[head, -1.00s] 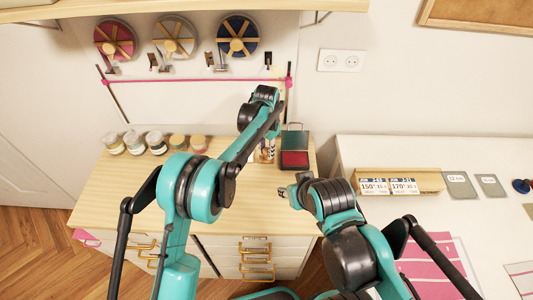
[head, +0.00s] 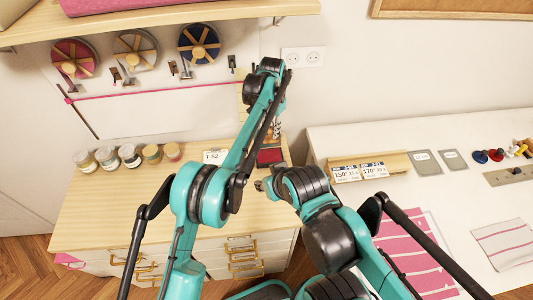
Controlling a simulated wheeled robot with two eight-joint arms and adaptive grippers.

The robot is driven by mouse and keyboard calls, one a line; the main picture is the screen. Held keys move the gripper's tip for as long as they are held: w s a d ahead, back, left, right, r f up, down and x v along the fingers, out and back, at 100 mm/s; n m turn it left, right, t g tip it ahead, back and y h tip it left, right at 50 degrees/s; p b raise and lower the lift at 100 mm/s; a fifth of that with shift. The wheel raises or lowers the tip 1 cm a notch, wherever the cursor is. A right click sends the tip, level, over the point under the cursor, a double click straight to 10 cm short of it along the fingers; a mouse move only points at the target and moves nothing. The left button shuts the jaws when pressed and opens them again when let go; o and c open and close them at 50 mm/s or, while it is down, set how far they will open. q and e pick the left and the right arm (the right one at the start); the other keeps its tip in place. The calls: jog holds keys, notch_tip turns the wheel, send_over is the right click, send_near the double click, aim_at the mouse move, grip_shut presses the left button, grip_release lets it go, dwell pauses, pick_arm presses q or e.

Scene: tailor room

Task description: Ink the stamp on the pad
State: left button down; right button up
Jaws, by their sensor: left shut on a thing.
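The ink pad (head: 271,156), a dark red pad in a dark case, lies near the right edge of the wooden worktop (head: 110,205). My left arm now hides most of its raised lid. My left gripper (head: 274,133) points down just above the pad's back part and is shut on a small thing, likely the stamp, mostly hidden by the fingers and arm. I cannot tell whether it touches the pad. My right gripper (head: 263,185) hangs in front of the pad, small and pointing left; its jaws are unclear.
Several jars (head: 130,157) stand in a row at the back left of the worktop. A small white card (head: 214,157) lies left of the pad. A white table (head: 430,200) at the right holds a wooden card holder (head: 393,165), grey plates and striped cloth. The worktop's front left is clear.

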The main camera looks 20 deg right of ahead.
pick_arm(q)
jog(key=shift+f, duration=0.1)
dwell(0.5)
jog(key=b, duration=0.5)
send_over(270, 158)
jog(key=shift+w+f, duration=0.1)
jog(key=shift+f, duration=3.3)
jog(key=shift+f+b, duration=0.5)
jog(key=shift+f, duration=0.55)
jog(key=shift+r+p, duration=0.35)
jog(key=shift+r, duration=0.05)
notch_tip(270, 158, up, 6)
jog(key=p, duration=0.4)
jog(key=shift+r, duration=0.2)
